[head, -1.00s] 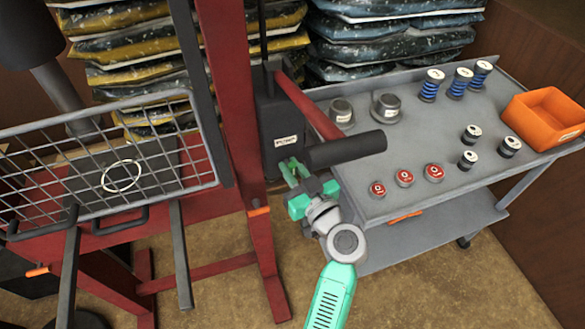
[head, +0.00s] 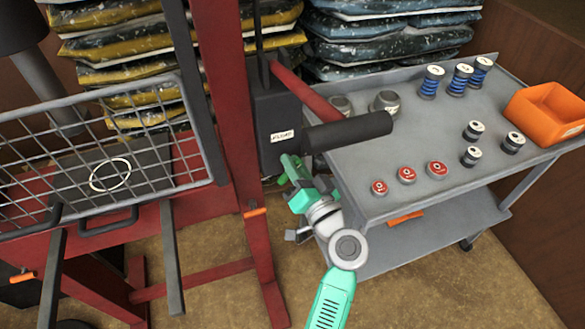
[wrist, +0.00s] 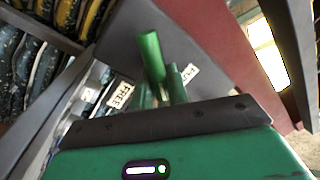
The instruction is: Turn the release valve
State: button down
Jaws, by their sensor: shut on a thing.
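The release valve shows as a green rod-like handle (wrist: 151,56) in the wrist view, in front of the dark pump body. My gripper (head: 291,167) is at the lower right of the black pump housing (head: 277,112), below the black padded lever. In the wrist view, my gripper (wrist: 162,88) has its green fingers closed around the lower part of the handle. White labels sit on both sides of it; the left one (wrist: 120,95) reads "FREE". In the head view my gripper mostly hides the valve, so its exact angle is hard to tell.
The black padded lever (head: 348,132) sticks out just above my gripper. A grey cart (head: 400,205) with springs, red-topped caps and an orange bin (head: 545,115) stands close on the right. The red lift post (head: 235,120) and wire basket (head: 100,150) are at left.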

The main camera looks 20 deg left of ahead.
jog(key=m, duration=0.2)
jog(key=m+t, duration=0.1)
jog(key=m, duration=0.3)
jog(key=shift+w+d+f+m+t+h, duration=0.15)
jog(key=shift+f+m+t+h, duration=0.15)
jog(key=shift+f, duration=0.05)
jog(key=shift+d+f+m+t+h+p, duration=0.1)
jog(key=shift+m+t+h, duration=0.1)
jog(key=shift+m, duration=0.65)
jog(key=shift+a+f+m+t+h+p, duration=0.1)
jog(key=shift+m+t+p, duration=0.1)
jog(key=shift+m, duration=0.7)
jog(key=shift+d+f+m+t+h+p, duration=0.1)
jog(key=shift+m+t, duration=0.1)
jog(key=shift+m, duration=0.65)
jog(key=c, duration=1.5)
grip_release()
jog(key=shift+o, duration=0.2)
jog(key=shift+d, duration=0.1)
jog(key=p+v, duration=0.1)
jog(key=v, duration=0.6)
jog(key=shift+s+d+p, duration=0.2)
jog(key=shift+s+p, duration=0.05)
jog(key=shift+p, duration=0.05)
jog(key=shift+f, duration=0.1)
